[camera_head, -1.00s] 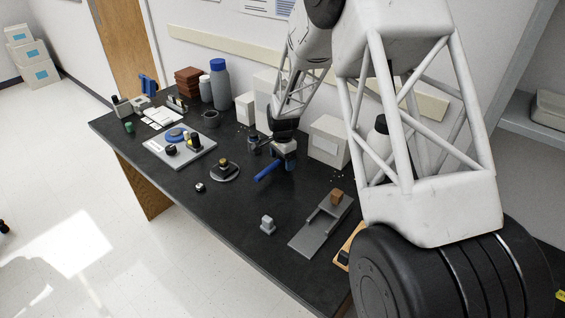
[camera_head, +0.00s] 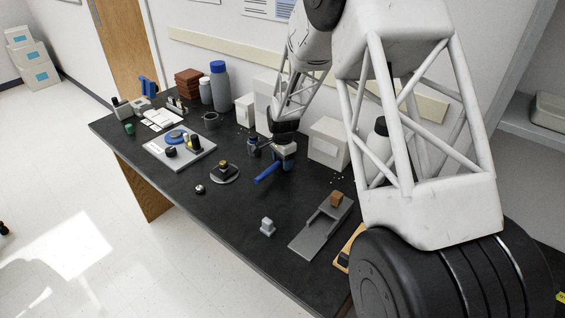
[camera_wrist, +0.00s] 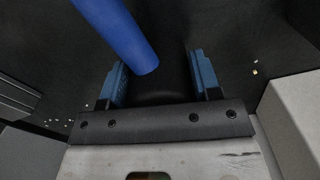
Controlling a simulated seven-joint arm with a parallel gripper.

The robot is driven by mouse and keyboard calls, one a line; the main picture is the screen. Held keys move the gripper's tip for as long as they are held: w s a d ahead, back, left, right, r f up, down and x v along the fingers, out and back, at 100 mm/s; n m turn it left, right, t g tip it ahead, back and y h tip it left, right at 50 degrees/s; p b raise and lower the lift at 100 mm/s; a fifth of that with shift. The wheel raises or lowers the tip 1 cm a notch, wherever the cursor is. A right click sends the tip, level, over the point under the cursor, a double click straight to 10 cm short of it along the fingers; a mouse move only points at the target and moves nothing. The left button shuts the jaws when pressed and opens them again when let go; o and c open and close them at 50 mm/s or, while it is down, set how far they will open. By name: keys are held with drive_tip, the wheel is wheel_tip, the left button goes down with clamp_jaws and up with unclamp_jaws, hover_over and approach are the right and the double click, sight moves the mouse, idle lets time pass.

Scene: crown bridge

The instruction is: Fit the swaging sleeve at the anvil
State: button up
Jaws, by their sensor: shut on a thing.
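My gripper (camera_head: 279,165) is over the back middle of the black bench, pointing down. In the wrist view its two blue fingers (camera_wrist: 158,78) are shut on the dark part of a tool. The tool's blue rod-like handle (camera_wrist: 122,32) sticks out to the upper left; it also shows in the head view (camera_head: 266,173). I cannot tell if the tool touches the bench. A small dark block with a brass-coloured top (camera_head: 224,165), possibly the anvil, sits on a round plate (camera_head: 232,179) left of the gripper. I cannot make out the swaging sleeve for certain.
A grey board (camera_head: 206,158) with a blue disc and small pieces lies further left. White boxes (camera_head: 328,143) stand close behind the gripper. The front middle is mostly clear.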

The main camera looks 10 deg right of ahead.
drive_tip(key=shift+r, duration=0.15)
drive_tip(key=shift+r, duration=0.8)
drive_tip(key=shift+s+r, duration=0.1)
drive_tip(key=shift+r, duration=0.85)
drive_tip(key=s, duration=0.5)
drive_tip(key=s+d, duration=0.1)
drive_tip(key=s, duration=0.4)
drive_tip(key=s+r, duration=0.1)
drive_tip(key=s, duration=0.4)
drive_tip(key=shift+s+d+r, duration=0.1)
drive_tip(key=shift+s+d, duration=0.2)
drive_tip(key=shift+d, duration=0.1)
drive_tip(key=w+d+r+n, duration=0.3)
drive_tip(key=w+r+n, duration=0.3)
drive_tip(key=w+r, duration=0.3)
drive_tip(key=w+d+r+n, duration=0.4)
drive_tip(key=w+r+n, duration=0.2)
drive_tip(key=w+r, duration=0.4)
drive_tip(key=w, duration=0.4)
